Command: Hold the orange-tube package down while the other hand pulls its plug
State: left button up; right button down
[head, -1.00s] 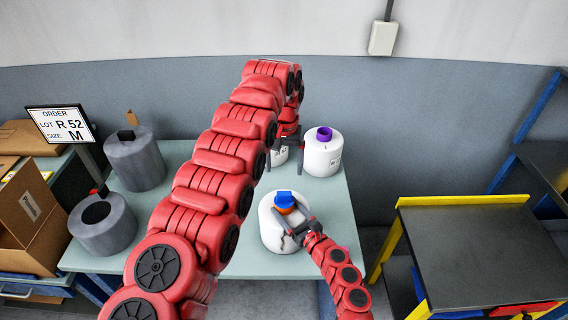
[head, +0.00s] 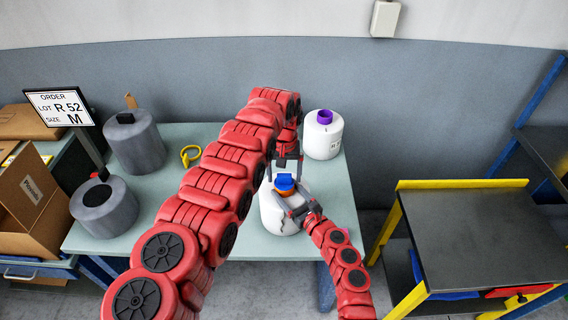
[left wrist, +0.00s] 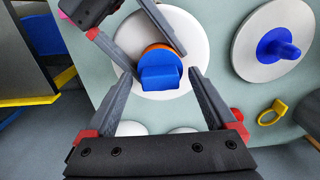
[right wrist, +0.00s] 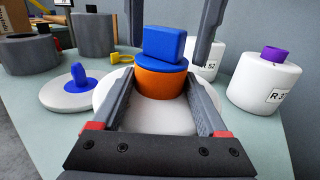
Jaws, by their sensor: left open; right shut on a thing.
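The orange-tube package (head: 277,216) is a white bobbin standing upright on the table. Its orange tube (right wrist: 163,81) sticks up from the top, and a blue plug (right wrist: 164,44) sits in the tube. My right gripper (head: 293,204) is shut on the orange tube, one finger on each side, as the right wrist view shows. My left gripper (head: 288,168) is open above the package, fingers pointing down. In the right wrist view its fingers stand on either side of the blue plug, apart from it. The plug (left wrist: 160,76) also lies between the fingers in the left wrist view.
A white package with a purple tube (head: 323,140) stands behind. Another white package labelled 52 (right wrist: 206,62) is beside it. A white disc with a blue peg (right wrist: 75,97), a yellow ring-like item (head: 190,155) and grey bobbins (head: 135,145) are to the left. A black-topped cart (head: 465,240) stands right.

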pick_arm(q)
jog(key=shift+f, duration=0.2)
grip_shut()
dwell(0.4)
jog(key=shift+r, duration=0.25)
dwell(0.5)
jog(key=shift+r, duration=0.95)
